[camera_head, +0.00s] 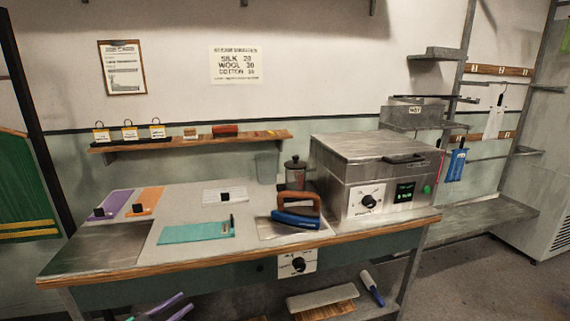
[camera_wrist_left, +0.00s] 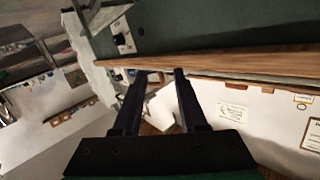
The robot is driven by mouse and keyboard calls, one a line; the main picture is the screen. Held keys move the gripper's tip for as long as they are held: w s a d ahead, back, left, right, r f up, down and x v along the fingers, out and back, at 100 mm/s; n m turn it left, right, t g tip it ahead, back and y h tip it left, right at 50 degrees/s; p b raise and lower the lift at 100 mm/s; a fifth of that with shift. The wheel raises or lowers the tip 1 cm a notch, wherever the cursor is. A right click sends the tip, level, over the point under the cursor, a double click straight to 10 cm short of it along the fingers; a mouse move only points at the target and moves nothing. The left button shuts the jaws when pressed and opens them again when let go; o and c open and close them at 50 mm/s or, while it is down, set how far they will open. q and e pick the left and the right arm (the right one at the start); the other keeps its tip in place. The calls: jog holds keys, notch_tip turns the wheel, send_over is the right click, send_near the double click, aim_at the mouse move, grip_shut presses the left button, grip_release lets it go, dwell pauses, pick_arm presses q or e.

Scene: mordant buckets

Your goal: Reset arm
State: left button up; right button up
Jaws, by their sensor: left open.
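My left gripper (camera_head: 186,301) shows at the bottom edge of the head view, low in front of the workbench (camera_head: 250,255). Its two fingers are apart and nothing is seen between them. In the left wrist view the two dark fingers (camera_wrist_left: 160,73) are spread and empty, with their tips near the wooden bench edge (camera_wrist_left: 225,60) in the picture. I cannot tell whether they touch it. My right gripper is in neither view.
On the bench are a steel box machine (camera_head: 340,172), a blue-handled iron (camera_head: 295,218), a teal mat (camera_head: 197,232) and a lidded jar (camera_head: 295,170). A wall shelf (camera_head: 190,142) is behind. The lower shelf holds a board (camera_head: 322,297) and a blue-handled tool (camera_head: 371,288).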

pick_arm(q)
jog(key=s+a+f+n+g+y, duration=0.1)
jog(key=s+f+n+y, duration=0.15)
jog(key=s+f, duration=0.45)
jog(key=s+a+f+n+g+y, duration=0.2)
jog(key=s+f+y, duration=0.15)
jog(key=f, duration=0.85)
jog(key=s+a+f+n+g+y, duration=0.1)
jog(key=s+f+n+y, duration=0.1)
jog(key=s+f, duration=0.55)
jog(key=s+d+f+g, duration=0.2)
jog(key=s+f, duration=0.3)
jog(key=s, duration=0.4)
jog(key=s+d+f+g, duration=0.2)
jog(key=s+f+g, duration=0.2)
jog(key=s, duration=0.5)
jog(key=s+d+f+g+y, duration=0.1)
jog(key=s+d+f+g, duration=0.1)
jog(key=s+f, duration=0.4)
jog(key=s, duration=0.3)
jog(key=shift+s+d+f+g, duration=0.2)
jog(key=shift+s+d+g, duration=0.15)
jog(key=shift+s+g, duration=0.05)
